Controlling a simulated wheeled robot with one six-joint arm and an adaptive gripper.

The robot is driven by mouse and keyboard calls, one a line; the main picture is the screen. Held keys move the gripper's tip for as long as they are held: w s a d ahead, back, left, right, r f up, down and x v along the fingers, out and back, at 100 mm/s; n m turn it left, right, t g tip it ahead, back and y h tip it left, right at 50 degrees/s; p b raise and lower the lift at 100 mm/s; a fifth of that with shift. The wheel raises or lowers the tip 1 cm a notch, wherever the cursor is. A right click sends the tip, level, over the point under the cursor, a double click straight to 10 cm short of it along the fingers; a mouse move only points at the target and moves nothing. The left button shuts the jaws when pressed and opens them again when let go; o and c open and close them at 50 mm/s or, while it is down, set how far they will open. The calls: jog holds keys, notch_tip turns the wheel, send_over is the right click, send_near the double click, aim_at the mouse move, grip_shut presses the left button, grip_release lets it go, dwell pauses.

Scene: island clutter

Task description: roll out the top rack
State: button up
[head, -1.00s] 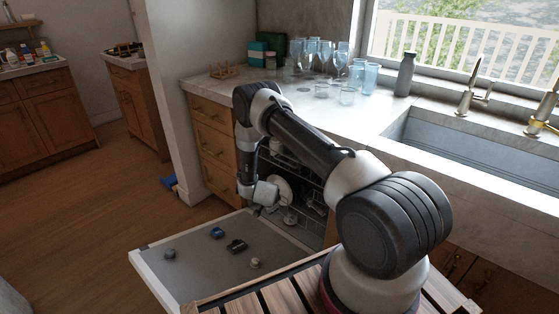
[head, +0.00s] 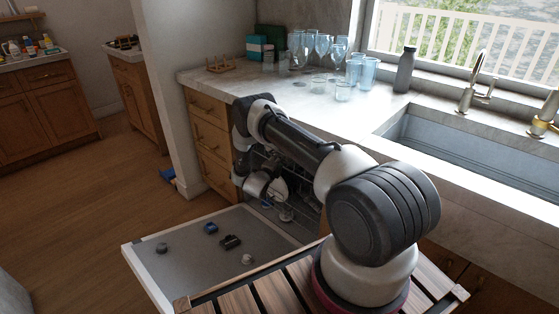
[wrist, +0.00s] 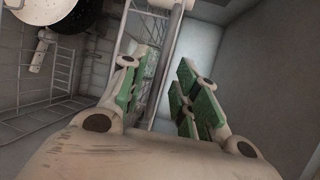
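The open dishwasher shows in the head view, its door (head: 190,262) folded down flat and its inside partly hidden by my arm. My gripper (wrist: 165,85) has green pads and is open in the wrist view, one finger on each side of a pale metal bar (wrist: 167,55). The bar runs between the fingers; I see no clear contact. Rack wires (wrist: 60,70) show to the left of the fingers. My fingertips are hard to make out in the head view.
Several small items, among them a black one (head: 231,242) and a blue one (head: 210,228), lie on the lowered door. Glasses (head: 320,50) and a bottle (head: 405,70) stand on the counter (head: 290,105) above. The floor (head: 90,200) to the left is mostly clear.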

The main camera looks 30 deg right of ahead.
jog(key=shift+x, duration=1.65)
grip_shut()
jog(key=shift+a+f, duration=0.1)
jog(key=shift+a, duration=0.05)
jog(key=s+a, duration=0.5)
jog(key=a, duration=0.8)
jog(key=s+a, duration=0.4)
jog(key=a, duration=0.9)
jog(key=s+a, duration=0.5)
jog(key=a, duration=0.8)
jog(key=shift+s, duration=0.3)
jog(key=shift+f, duration=0.15)
